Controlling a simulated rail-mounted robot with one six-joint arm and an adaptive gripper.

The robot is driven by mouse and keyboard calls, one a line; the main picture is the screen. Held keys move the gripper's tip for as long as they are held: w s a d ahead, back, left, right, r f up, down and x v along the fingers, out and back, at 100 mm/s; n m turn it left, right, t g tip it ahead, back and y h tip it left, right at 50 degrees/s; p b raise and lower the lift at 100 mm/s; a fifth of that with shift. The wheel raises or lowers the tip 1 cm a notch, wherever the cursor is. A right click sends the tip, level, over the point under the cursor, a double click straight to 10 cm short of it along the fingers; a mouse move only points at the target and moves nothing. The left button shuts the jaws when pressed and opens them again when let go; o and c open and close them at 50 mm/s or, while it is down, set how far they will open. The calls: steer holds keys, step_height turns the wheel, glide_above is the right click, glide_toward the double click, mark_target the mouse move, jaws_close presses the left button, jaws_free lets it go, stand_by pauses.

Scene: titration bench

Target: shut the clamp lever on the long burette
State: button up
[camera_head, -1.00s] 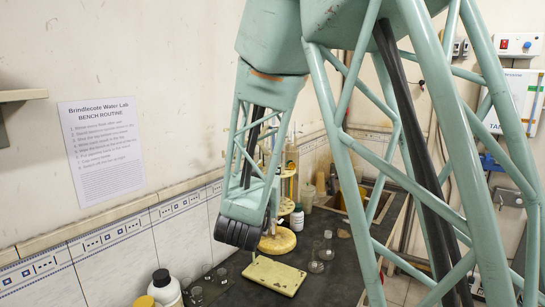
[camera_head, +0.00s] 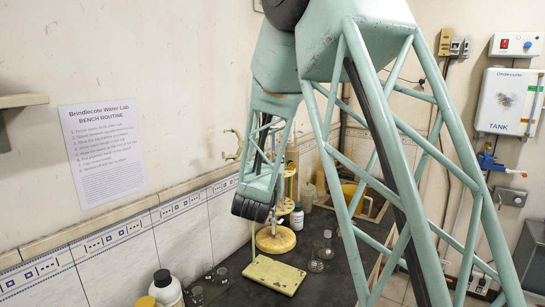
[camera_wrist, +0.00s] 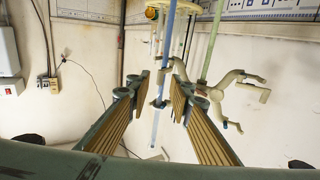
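In the wrist view a long blue burette tube (camera_wrist: 167,45) runs between the two fingers of my gripper (camera_wrist: 158,92). The fingers are open, with a gap on both sides of the tube. A pale clamp (camera_wrist: 212,88) with several curved arms sits at the right finger and reaches toward the tube. It joins a greenish stand rod (camera_wrist: 213,38). I cannot tell which clamp part is the lever. In the head view, pale clamp arms (camera_head: 237,154) show left of my arm, and my forearm hides most of the burette. My fingertips are not clear there.
A yellow round base (camera_head: 276,240) and a yellow-green plate (camera_head: 274,276) stand on the dark bench (camera_head: 335,285). Small glass vessels (camera_head: 316,262), a white bottle (camera_head: 297,219) and a larger white bottle (camera_head: 166,290) are nearby. The tiled wall (camera_head: 185,240) is close on the left.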

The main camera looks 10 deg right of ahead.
steer(key=shift+x, duration=1.05)
steer(key=shift+c, duration=0.3)
jaws_close()
